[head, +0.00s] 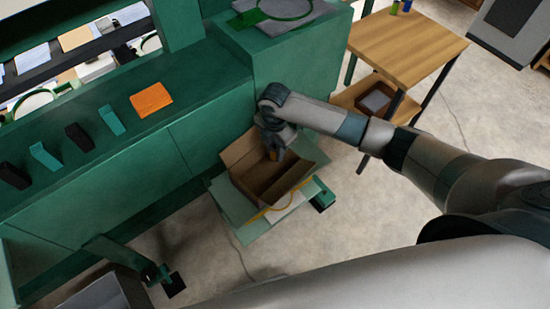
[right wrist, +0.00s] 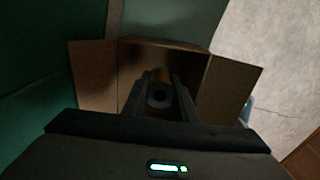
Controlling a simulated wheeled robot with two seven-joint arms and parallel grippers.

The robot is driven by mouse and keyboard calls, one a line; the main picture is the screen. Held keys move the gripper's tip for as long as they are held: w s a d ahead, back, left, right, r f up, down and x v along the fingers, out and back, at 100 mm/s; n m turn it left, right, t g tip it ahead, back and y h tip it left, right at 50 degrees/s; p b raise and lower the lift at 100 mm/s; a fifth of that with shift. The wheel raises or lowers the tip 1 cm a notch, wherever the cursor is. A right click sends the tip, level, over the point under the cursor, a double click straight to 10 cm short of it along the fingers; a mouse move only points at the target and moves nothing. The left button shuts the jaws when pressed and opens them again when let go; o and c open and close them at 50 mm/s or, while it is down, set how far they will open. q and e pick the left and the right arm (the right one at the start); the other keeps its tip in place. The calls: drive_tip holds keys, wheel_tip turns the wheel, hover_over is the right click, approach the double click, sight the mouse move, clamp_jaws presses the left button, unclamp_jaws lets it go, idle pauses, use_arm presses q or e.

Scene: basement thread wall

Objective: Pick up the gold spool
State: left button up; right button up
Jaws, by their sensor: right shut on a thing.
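My right gripper (head: 274,148) reaches down over the open cardboard box (head: 250,184). In the right wrist view my right gripper (right wrist: 159,90) is shut on the gold spool (right wrist: 158,75), seen end-on with a dark hole in its face. The spool sits between the two fingers, with the box (right wrist: 93,75) behind it. In the head view only a small orange-gold bit of the spool (head: 273,155) shows at the fingertips. I cannot tell whether the spool touches the box. My left gripper is not in view.
The box stands on a pale green platform (head: 229,208) against a green machine (head: 130,140). An orange block (head: 151,99) and several dark and teal pieces lie on its ledge. A wooden table (head: 408,45) stands at the back right. The concrete floor (head: 360,215) is open to the right.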

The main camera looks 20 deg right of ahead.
drive_tip(key=shift+r, duration=0.95)
drive_tip(key=shift+r, duration=0.1)
wheel_tip(320, 180, up, 14)
drive_tip(key=s+m, duration=0.1)
drive_tip(key=m, duration=1)
drive_tip(key=s+d+r+m, duration=0.4)
drive_tip(key=s+r+m, duration=0.6)
drive_tip(key=r+m, duration=0.1)
drive_tip(key=shift+s+r+m+b, duration=0.3)
drive_tip(key=shift+m+b, duration=0.15)
drive_tip(key=shift+m, duration=0.35)
